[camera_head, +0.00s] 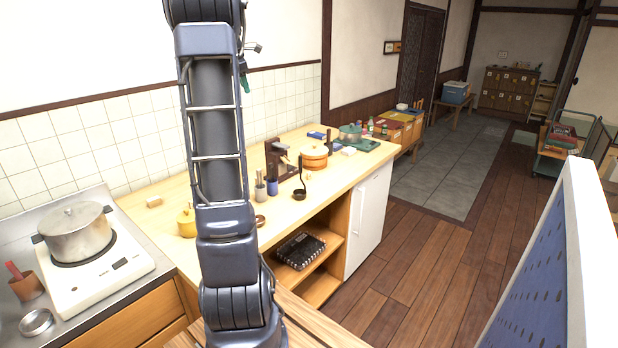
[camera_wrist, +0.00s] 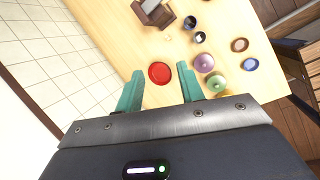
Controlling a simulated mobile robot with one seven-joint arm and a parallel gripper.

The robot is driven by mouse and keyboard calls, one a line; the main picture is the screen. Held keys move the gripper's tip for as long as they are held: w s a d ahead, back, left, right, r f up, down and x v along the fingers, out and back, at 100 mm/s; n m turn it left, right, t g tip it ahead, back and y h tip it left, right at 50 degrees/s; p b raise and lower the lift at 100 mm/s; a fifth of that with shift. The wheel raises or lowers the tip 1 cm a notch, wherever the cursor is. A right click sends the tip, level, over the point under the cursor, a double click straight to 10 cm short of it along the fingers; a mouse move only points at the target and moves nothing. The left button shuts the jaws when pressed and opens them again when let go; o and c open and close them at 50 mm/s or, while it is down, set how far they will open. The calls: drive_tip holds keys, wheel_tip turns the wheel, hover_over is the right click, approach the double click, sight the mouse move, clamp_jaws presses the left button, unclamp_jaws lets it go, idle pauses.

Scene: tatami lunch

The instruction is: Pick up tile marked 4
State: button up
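I cannot make out a tile marked 4 in either view. My gripper (camera_wrist: 160,70) shows in the wrist view with its two teal fingers apart and nothing held between them. Beyond the fingertips, a round red thing (camera_wrist: 159,72) lies on the pale wooden counter, seen through the gap. No number is readable on anything in view.
The wooden counter (camera_head: 348,183) bears a yellow pot (camera_head: 187,224), a small pale block (camera_head: 154,202) and an orange-brown tub (camera_head: 314,157). A steel pot (camera_head: 76,232) stands on a stove at left. Purple (camera_wrist: 204,63) and green (camera_wrist: 216,84) round things sit right of the fingers.

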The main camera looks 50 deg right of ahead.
drive_tip(key=s+d+f+n+g, duration=0.1)
drive_tip(key=d+f, duration=0.1)
drive_tip(key=d, duration=0.6)
drive_tip(key=s+d+f+n, duration=0.2)
drive_tip(key=d, duration=0.6)
drive_tip(key=n, duration=0.2)
hover_over(309, 172)
drive_tip(key=a, duration=0.1)
wheel_tip(309, 172, down, 4)
drive_tip(key=shift+g, duration=0.4)
drive_tip(key=f, duration=3.4)
drive_tip(key=shift+w+a, duration=0.15)
drive_tip(key=shift+a, duration=0.15)
drive_tip(key=x, duration=0.5)
clamp_jaws()
